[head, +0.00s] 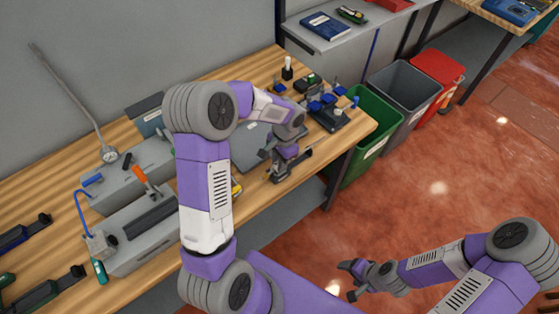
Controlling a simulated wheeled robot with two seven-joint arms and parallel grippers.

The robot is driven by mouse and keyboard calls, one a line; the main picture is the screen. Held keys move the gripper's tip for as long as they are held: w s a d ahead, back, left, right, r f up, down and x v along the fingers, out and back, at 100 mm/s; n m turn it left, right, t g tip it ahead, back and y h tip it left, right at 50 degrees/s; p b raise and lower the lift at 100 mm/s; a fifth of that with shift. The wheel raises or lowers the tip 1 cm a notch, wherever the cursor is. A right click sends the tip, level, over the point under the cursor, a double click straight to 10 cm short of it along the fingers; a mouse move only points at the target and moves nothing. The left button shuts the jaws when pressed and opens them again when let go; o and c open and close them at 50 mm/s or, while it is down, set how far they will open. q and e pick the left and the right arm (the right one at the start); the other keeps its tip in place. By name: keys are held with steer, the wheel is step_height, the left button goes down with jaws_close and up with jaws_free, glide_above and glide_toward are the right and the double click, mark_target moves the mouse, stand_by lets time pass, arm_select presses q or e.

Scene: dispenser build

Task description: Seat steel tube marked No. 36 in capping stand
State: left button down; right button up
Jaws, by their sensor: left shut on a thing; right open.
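My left gripper (283,172) is over the front edge of the wooden bench, pointing down. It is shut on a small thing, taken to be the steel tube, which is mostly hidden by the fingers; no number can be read. A dark fixture with blue parts (328,117) stands at the bench's right end, beyond the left gripper. I cannot tell if it is the capping stand. My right gripper (350,268) is open and empty, out over the red floor, away from the bench.
A grey flat plate (250,148) lies behind my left wrist. Green (372,118), grey (405,85) and red (440,72) bins stand right of the bench.

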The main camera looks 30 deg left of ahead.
arm_select(q)
steer(key=shift+f, duration=0.3)
steer(key=c, duration=0.6)
jaws_free()
steer(key=shift+r, duration=0.1)
steer(key=shift+r+p, duration=2.5)
steer(key=shift+r, duration=0.95)
steer(key=shift+s+f, duration=0.1)
